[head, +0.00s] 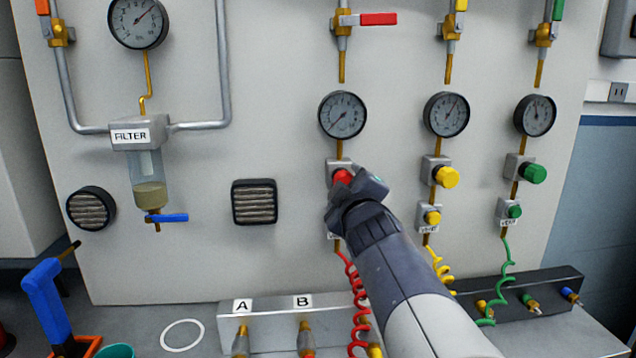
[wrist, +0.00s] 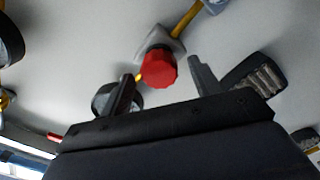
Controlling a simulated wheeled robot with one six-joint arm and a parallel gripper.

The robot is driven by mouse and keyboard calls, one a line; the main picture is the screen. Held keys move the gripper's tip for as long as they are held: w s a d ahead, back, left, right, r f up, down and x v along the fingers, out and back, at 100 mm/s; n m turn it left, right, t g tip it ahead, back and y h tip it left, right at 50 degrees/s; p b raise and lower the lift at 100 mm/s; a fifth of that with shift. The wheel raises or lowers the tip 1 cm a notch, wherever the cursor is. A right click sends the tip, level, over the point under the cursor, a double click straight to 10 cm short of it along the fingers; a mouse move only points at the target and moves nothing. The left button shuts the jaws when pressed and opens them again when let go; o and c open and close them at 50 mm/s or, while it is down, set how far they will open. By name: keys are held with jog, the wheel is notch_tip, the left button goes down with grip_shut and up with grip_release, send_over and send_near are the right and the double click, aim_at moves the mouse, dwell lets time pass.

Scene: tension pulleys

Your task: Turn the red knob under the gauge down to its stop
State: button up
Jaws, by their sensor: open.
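The red knob (head: 342,176) sits on a grey square block on the panel, below a round gauge (head: 342,115). In the head view, my gripper (head: 352,183) is right at the knob and hides part of it. In the wrist view, the faceted red knob (wrist: 159,67) shows ahead, in line with the gap between the two dark fingers of my open gripper (wrist: 163,82). The fingers stand apart with nothing held. I cannot tell whether the fingertips touch the knob. The gauge (wrist: 105,98) is partly hidden behind the left finger in the wrist view.
A yellow knob (head: 447,177) and a green knob (head: 535,173) sit to the right under their own gauges. A square vent (head: 255,202) is on the left. A red coiled hose (head: 356,300) hangs below my gripper. A red-handled valve (head: 378,19) is above.

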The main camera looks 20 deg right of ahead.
jog(key=p+v, duration=0.3)
jog(key=v, duration=0.6)
jog(key=shift+b+x, duration=1.85)
jog(key=shift+x, duration=3.6)
jog(key=shift+s, duration=0.1)
